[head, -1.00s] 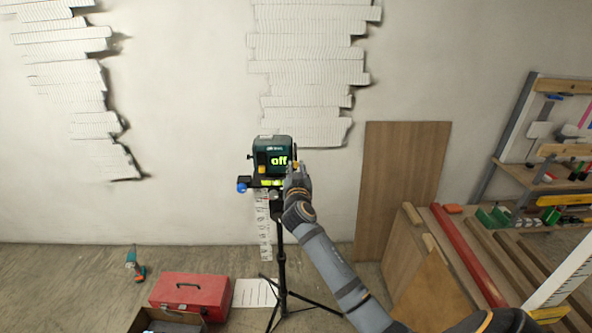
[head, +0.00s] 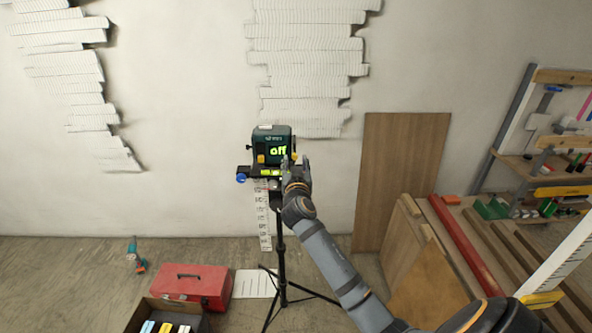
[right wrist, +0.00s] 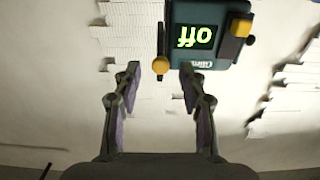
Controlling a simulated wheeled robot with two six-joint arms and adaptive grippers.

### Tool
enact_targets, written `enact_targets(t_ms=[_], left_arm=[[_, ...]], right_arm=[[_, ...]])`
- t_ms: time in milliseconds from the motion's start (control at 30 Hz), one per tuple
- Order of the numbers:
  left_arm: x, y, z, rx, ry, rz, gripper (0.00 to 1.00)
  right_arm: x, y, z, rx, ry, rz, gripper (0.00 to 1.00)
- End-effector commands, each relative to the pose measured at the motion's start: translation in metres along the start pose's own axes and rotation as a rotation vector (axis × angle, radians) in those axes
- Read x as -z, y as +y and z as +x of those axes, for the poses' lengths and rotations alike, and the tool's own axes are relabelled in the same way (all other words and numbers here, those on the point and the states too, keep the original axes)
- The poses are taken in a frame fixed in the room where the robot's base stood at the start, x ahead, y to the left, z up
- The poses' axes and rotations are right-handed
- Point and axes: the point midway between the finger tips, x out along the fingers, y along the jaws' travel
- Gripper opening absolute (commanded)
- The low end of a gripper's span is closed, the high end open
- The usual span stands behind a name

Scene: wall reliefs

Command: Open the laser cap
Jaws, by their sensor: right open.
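The laser (head: 271,146) is a dark green box with yellow parts and a lit green "off" display, mounted on a black tripod (head: 281,262) in front of the wall. In the right wrist view the laser (right wrist: 203,50) appears upside down, with a yellow-orange knob (right wrist: 161,66) on a dark stem at its left and a yellow block (right wrist: 241,27) at its right. My right gripper (head: 293,166) is at the laser's lower right side. Its fingers (right wrist: 160,78) are open, with the knob seen between and beyond the tips; contact cannot be told. My left gripper is not seen.
A red toolbox (head: 190,284), an open box (head: 165,318) and a drill (head: 135,256) are on the floor at left. A wooden board (head: 400,180) leans on the wall at right, beside timber and a tool rack (head: 545,140). White layered reliefs (head: 305,70) are on the wall.

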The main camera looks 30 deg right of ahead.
Motion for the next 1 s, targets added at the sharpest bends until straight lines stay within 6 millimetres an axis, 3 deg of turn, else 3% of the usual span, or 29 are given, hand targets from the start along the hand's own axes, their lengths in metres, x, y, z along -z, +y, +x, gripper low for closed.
enact_targets(t_ms=[300, 500, 1000], left_arm=[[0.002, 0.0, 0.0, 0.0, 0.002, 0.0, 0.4], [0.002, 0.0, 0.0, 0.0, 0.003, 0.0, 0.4], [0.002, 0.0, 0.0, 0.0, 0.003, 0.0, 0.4]], right_arm=[[-0.002, 0.0, -0.075, 0.0, -0.004, 0.004, 0.42], [-0.002, 0.0, -0.105, 0.0, -0.004, 0.003, 0.42], [0.0, 0.001, -0.111, -0.001, -0.001, 0.0, 0.42]])
